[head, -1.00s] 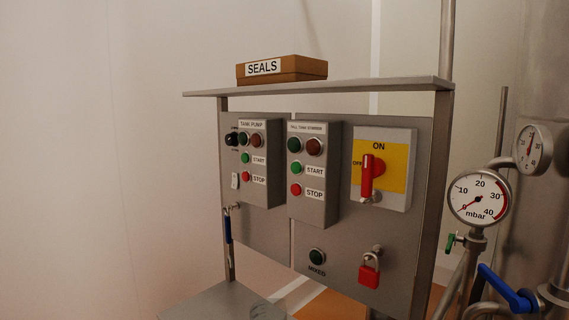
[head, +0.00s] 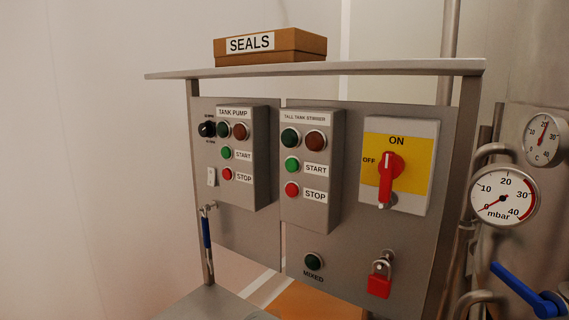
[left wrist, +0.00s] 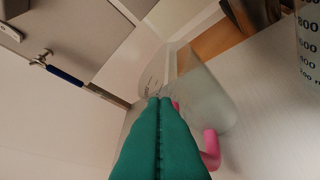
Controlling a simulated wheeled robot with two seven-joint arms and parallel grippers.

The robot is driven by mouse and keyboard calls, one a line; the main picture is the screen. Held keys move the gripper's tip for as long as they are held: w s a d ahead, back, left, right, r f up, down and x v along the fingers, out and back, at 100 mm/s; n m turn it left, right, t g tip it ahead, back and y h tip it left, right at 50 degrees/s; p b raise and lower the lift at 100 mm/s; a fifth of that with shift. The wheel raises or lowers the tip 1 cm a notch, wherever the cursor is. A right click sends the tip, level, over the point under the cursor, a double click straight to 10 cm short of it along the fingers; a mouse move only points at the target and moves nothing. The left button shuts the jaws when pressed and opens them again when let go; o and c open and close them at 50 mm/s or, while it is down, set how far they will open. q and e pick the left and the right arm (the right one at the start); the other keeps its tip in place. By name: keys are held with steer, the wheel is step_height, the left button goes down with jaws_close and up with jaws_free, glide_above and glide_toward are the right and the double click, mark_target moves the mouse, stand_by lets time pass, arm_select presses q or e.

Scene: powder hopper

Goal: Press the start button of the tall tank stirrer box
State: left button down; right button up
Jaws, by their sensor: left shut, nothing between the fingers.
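The tall tank stirrer box (head: 313,168) is a grey box on the panel in the head view, right of the tank pump box (head: 238,158). Its green start button (head: 292,165) sits above its red stop button (head: 292,190). Two dark lamps, green and red-brown, are at its top. In the left wrist view my left gripper (left wrist: 160,100) shows green fingers, shut with nothing between them. It is away from the box, in front of a clear beaker (left wrist: 200,95) with a pink handle. Neither gripper shows in the head view.
A SEALS box (head: 270,46) lies on the top shelf (head: 330,69). Gauges (head: 503,197) and a blue-handled valve (head: 520,290) stand right. Space before the panel looks clear.

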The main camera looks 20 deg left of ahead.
arm_select(q)
steer(key=w+r+m+t+y, duration=0.1)
steer(key=r+m+t, duration=0.1)
steer(key=r, duration=0.9)
steer(key=w+d+r+m+t+y, duration=0.1)
steer(key=r+t, duration=0.4)
steer(key=r, duration=0.6)
steer(key=w+r+m+t+y, duration=0.1)
steer(key=r+m+t, duration=0.2)
steer(key=r, duration=0.9)
steer(key=shift+w+d+t+y, duration=0.2)
steer(key=shift+d+t+y, duration=0.1)
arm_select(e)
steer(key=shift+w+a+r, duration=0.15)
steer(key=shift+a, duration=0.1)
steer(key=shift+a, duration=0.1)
arm_select(q)
steer(key=shift+w, duration=0.15)
steer(key=b, duration=0.3)
glide_toward(292, 165)
steer(key=w+a+r, duration=0.3)
steer(key=w+r, duration=0.1)
steer(key=shift+w, duration=0.1)
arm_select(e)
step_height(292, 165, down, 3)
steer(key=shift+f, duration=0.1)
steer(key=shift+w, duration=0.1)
